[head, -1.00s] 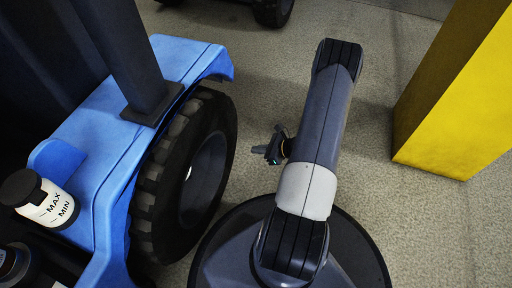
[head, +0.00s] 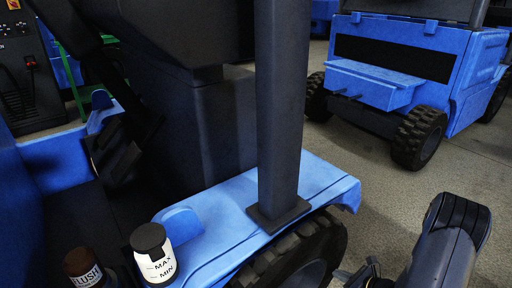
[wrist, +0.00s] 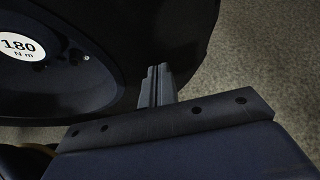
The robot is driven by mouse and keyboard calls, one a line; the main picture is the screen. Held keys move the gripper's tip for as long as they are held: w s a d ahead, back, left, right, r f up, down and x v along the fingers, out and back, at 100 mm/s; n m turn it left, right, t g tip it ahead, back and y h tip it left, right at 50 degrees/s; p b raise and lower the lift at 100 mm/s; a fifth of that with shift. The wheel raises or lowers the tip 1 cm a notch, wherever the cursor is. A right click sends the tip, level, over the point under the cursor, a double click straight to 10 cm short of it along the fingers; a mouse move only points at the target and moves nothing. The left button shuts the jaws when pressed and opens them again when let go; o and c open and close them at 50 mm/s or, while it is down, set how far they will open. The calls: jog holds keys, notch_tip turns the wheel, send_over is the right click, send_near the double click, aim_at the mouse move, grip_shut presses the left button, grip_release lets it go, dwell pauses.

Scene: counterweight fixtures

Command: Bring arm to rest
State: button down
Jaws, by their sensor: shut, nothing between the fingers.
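My gripper (wrist: 158,75) shows in the wrist view with its two grey fingers together and nothing between them. Its fingers appear in front of a dark wheel (wrist: 105,85) bearing a white "180 N m" label (wrist: 20,46). I cannot tell the gap between fingertips and wheel. In the head view only part of my arm shows at the bottom right corner, beside the blue vehicle's front wheel (head: 300,262). The lower part of my arm is cut off by the frame edge.
A blue vehicle (head: 322,188) with a dark post (head: 281,110) fills the left and middle. A white MAX/MIN bottle (head: 153,258) and a brown-capped flush bottle (head: 84,268) stand at its lower left. Another blue vehicle (head: 400,62) stands behind. Grey floor (head: 385,190) lies between them.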

dwell(0.4)
jog(key=f, duration=0.1)
jog(key=s+f, duration=0.1)
jog(key=f, duration=0.1)
jog(key=shift+s+d, duration=0.2)
jog(key=shift+d, duration=0.05)
jog(key=s+d, duration=0.3)
jog(key=s, duration=0.1)
jog(key=w+a, duration=0.4)
jog(key=w, duration=0.1)
jog(key=shift+w+a, duration=0.2)
jog(key=r, duration=0.3)
jog(key=d+r, duration=0.1)
jog(key=r, duration=0.5)
jog(key=shift+w+d+r, duration=0.3)
jog(key=shift+w+d, duration=0.05)
jog(key=shift+w, duration=0.05)
notch_tip(320, 180, up, 6)
jog(key=p, duration=0.4)
send_over(330, 277)
jog(key=s+d, duration=0.2)
jog(key=shift+w+d+r, duration=0.1)
jog(key=shift+d, duration=0.1)
jog(key=shift+a+r+p, duration=0.1)
jog(key=shift+r+p, duration=0.65)
jog(key=shift+r, duration=0.1)
jog(key=shift+s+f, duration=0.15)
jog(key=shift+s, duration=0.2)
